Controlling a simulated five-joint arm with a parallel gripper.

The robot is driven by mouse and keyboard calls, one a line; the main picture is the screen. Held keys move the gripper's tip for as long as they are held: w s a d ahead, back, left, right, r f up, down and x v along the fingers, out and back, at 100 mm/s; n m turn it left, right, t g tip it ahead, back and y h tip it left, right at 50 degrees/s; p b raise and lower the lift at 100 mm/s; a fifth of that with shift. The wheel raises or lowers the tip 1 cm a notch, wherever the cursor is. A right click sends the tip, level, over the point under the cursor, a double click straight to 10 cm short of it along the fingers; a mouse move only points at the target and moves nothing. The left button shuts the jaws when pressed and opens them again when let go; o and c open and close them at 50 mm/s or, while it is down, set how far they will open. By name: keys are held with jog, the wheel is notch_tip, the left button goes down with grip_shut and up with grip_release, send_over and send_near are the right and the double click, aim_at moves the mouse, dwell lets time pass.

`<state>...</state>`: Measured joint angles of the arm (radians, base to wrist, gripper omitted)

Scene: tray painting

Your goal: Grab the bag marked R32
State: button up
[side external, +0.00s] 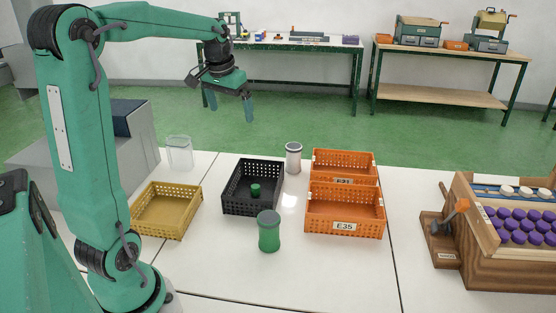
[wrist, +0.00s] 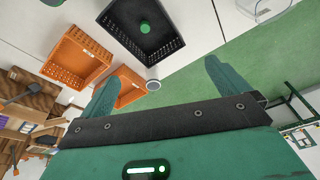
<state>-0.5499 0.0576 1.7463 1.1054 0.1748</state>
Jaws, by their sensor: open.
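I see no bag and no R32 mark in either view. My gripper (side external: 230,112) is open and empty, high in the air behind the white table, with its two green fingers pointing down. In the wrist view the open fingers (wrist: 162,72) have nothing between them. The labels I can read are on orange crates: E35 on the front crate (side external: 367,228) and what looks like E31 on the rear crate (side external: 345,157). A black crate (side external: 247,208) holds a small green object (side external: 255,190); the crate also shows in the wrist view (wrist: 160,54).
A yellow crate (side external: 155,227), a green jar (side external: 269,232), a grey canister (side external: 293,158) and a clear jug (side external: 180,153) stand on the table. A wooden rack (side external: 480,272) with purple pieces is at right. Workbenches line the back wall. The table's front middle is clear.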

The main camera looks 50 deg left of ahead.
jog(key=a+f+n, duration=0.1)
jog(key=a+f, duration=0.2)
jog(key=a, duration=0.6)
jog(key=n+g+h, duration=0.1)
jog(key=n+g, duration=0.1)
jog(key=n, duration=0.1)
send_over(179, 144)
jog(key=w+a, duration=0.1)
jog(key=a, duration=0.3)
notch_tip(179, 144, down, 11)
jog(key=shift+f, duration=1.25)
jog(key=shift+f, duration=0.1)
jog(key=shift+d+f, duration=0.1)
jog(key=shift+f, duration=2.4)
jog(key=shift+c, duration=0.4)
jog(key=c, duration=0.8)
